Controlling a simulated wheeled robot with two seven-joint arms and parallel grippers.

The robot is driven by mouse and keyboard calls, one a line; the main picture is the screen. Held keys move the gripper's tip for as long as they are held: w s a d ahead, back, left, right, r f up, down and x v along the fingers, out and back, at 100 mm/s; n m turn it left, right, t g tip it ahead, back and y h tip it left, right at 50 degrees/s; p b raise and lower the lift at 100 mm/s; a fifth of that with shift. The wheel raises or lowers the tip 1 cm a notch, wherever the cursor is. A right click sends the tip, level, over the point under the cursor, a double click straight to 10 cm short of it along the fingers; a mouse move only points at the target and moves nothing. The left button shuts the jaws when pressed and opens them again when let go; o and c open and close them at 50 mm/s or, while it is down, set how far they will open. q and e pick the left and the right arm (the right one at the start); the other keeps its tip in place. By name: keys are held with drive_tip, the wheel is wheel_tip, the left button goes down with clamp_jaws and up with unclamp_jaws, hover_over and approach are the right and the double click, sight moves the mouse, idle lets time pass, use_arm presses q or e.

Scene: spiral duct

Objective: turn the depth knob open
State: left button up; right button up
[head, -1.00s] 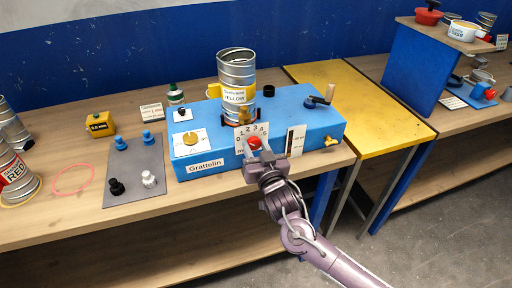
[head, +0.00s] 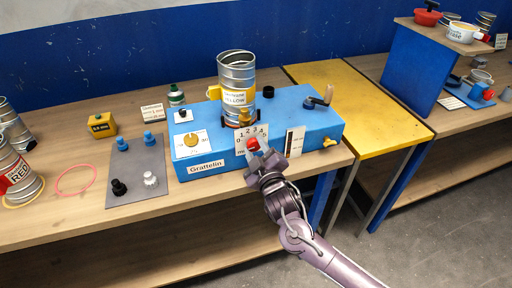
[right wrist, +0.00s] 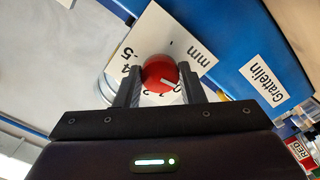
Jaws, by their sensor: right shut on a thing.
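The depth knob is a red round knob (head: 252,145) with a white pointer mark, in front of a white dial plate (head: 239,145) numbered up to 5 and marked mm. The plate is on the front of the blue Grattelin machine (head: 305,130). My right gripper (head: 258,150) is at the knob. In the right wrist view the red knob (right wrist: 160,74) sits between the two fingers (right wrist: 160,88), which are shut on it. The white mark on the knob points towards the low end of the scale, partly hidden by a finger. My left gripper is not in view.
A metal duct labelled YELLOW (head: 237,80) stands on the machine. A grey mat (head: 137,170) with several small knobs lies to the left. A yellow table (head: 365,115) stands to the right.

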drive_tip(key=n+p, duration=0.1)
drive_tip(key=n, duration=0.3)
drive_tip(key=shift+n, duration=0.4)
drive_tip(key=n+p, duration=0.1)
drive_tip(key=n, duration=0.3)
drive_tip(key=n+p, duration=0.1)
drive_tip(key=n, duration=0.4)
drive_tip(key=shift+n+p, duration=0.55)
drive_tip(key=shift+n, duration=1.35)
drive_tip(key=shift+f, duration=0.1)
drive_tip(key=o, duration=1)
